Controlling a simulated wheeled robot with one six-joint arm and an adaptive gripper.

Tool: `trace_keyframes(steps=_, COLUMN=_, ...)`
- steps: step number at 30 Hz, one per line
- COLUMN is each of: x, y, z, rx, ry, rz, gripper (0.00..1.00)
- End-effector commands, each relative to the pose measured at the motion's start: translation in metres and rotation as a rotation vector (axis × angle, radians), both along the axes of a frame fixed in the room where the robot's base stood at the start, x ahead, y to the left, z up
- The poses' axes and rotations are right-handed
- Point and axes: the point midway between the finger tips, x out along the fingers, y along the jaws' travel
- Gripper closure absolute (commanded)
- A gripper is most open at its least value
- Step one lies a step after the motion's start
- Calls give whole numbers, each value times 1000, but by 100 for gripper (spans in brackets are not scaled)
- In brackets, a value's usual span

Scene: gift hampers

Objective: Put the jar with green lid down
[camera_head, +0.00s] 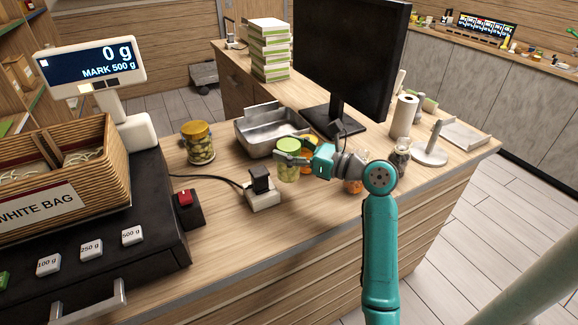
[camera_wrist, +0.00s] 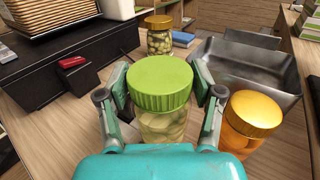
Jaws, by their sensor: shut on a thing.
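The jar with green lid (camera_head: 289,172) is upright in my gripper (camera_head: 292,157), over the wooden counter. In the wrist view the jar's green lid (camera_wrist: 161,83) is between the two fingers (camera_wrist: 163,100), which are shut on the jar from both sides. The jar is clear glass with pale contents. I cannot tell whether its base touches the counter. A jar with an orange lid (camera_wrist: 250,122) stands close to the right of it in the wrist view; in the head view it is partly hidden behind my gripper.
A metal tray (camera_head: 243,141) lies behind the gripper. A gold-lidded jar (camera_head: 199,148) stands to the left. A power socket block (camera_head: 262,200) with a cable sits in front. The monitor (camera_head: 349,60) stands behind. The counter (camera_head: 225,245) front is bare.

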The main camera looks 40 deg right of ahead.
Motion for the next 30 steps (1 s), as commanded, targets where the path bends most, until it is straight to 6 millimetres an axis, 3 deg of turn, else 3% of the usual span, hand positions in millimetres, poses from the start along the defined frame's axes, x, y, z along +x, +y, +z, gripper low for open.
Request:
trace_keyframes(steps=10, x=0, y=0, z=-42, rx=0, ry=0, rz=1, gripper=94)
trace_keyframes(steps=26, x=0, y=0, z=-51, rx=-1, ry=-1, rz=0, gripper=94)
trace_keyframes(steps=27, x=0, y=0, z=-51, rx=-1, ry=0, rz=0, gripper=26)
trace_keyframes(steps=29, x=0, y=0, z=-51, rx=-1, ry=0, rz=0, gripper=12)
trace_keyframes(steps=30, x=0, y=0, z=-51, rx=-1, ry=0, rz=0, gripper=9)
